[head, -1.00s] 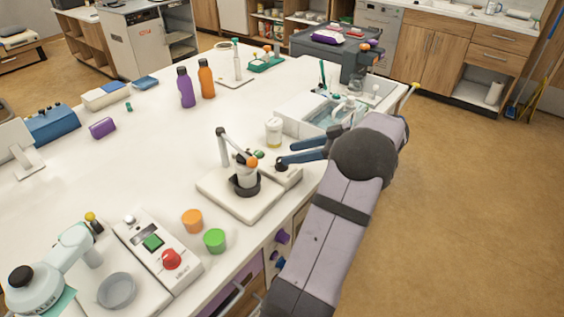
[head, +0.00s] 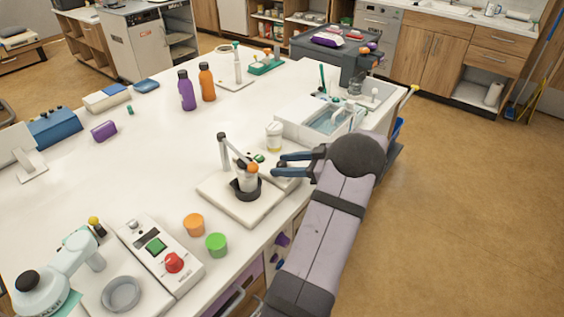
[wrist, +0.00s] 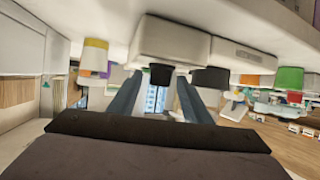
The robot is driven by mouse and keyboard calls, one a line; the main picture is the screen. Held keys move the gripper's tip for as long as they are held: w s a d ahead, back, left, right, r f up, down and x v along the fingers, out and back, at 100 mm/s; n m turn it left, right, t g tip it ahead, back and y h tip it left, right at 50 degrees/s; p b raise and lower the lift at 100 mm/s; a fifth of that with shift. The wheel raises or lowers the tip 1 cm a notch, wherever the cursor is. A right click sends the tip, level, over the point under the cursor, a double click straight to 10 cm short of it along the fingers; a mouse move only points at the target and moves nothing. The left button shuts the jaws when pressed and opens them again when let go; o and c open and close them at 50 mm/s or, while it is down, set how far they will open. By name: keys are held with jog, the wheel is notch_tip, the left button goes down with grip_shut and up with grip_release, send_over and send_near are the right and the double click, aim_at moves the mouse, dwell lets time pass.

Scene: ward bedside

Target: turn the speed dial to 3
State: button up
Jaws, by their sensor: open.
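A white bench device (head: 240,205) with an upright arm and a cup in a black holder stands near the table's front edge. Its black dial (wrist: 160,74) shows in the wrist view, on the white body and between my finger ends; the head view mostly hides it behind the fingers. I cannot read a pointer or numbers on it. My gripper (head: 276,164) is open beside the device's right part, fingers on either side of the dial. I cannot tell whether they touch it. In the wrist view my gripper (wrist: 158,88) holds nothing visibly clamped.
The dark cup holder (wrist: 211,78) is close beside the dial. A yellow-labelled jar (head: 273,135) stands just behind my fingers. A clear bin (head: 325,122) is further back. Orange (head: 194,224) and green (head: 216,244) cups and a box with a red knob (head: 174,262) stand left.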

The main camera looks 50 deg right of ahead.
jog(key=shift+w+a+f, duration=0.15)
jog(key=shift+w+f, duration=0.1)
jog(key=shift+w, duration=0.3)
jog(key=c, duration=1)
jog(key=shift+c, duration=0.2)
